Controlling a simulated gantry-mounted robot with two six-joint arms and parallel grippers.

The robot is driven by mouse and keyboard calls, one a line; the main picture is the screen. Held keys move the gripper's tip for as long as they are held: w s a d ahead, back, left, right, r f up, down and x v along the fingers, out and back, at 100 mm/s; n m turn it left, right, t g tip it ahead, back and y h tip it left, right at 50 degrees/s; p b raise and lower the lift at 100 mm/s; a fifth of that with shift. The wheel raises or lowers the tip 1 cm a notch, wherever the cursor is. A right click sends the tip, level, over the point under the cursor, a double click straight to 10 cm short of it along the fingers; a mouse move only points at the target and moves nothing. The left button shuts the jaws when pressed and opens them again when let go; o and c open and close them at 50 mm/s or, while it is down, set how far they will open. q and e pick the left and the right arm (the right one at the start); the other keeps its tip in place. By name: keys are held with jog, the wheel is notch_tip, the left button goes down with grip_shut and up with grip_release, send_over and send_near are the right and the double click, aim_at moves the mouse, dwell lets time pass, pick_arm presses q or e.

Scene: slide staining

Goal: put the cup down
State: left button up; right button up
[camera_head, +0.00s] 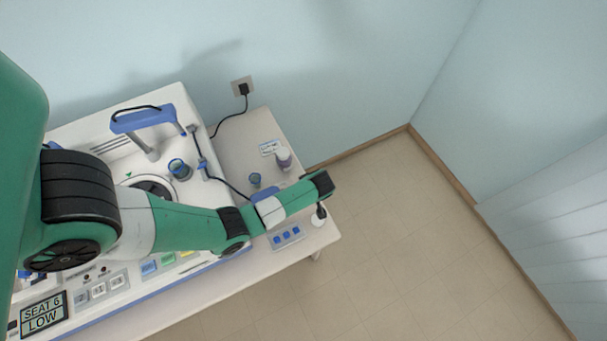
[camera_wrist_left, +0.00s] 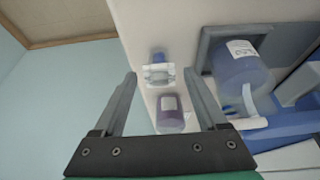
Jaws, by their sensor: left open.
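My left gripper (camera_wrist_left: 165,95) is open in the wrist view, its two fingers apart with nothing gripped. A large bluish container (camera_wrist_left: 238,70) sits in a grey recess to the right. My right gripper is not in view.
The white machine (camera_head: 85,130) fills the left of the bench. A purple-and-white jar (camera_head: 284,158) and a label card (camera_head: 268,147) are at the back. A rack with blue parts (camera_head: 286,236) and a white round item (camera_head: 318,219) are near the right edge.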

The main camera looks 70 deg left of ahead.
pick_arm(q)
jog(key=p+v, duration=0.3)
jog(key=v, duration=0.9)
jog(key=shift+r+p, duration=0.2)
jog(key=shift+p, duration=0.1)
jog(key=shift+a, duration=0.1)
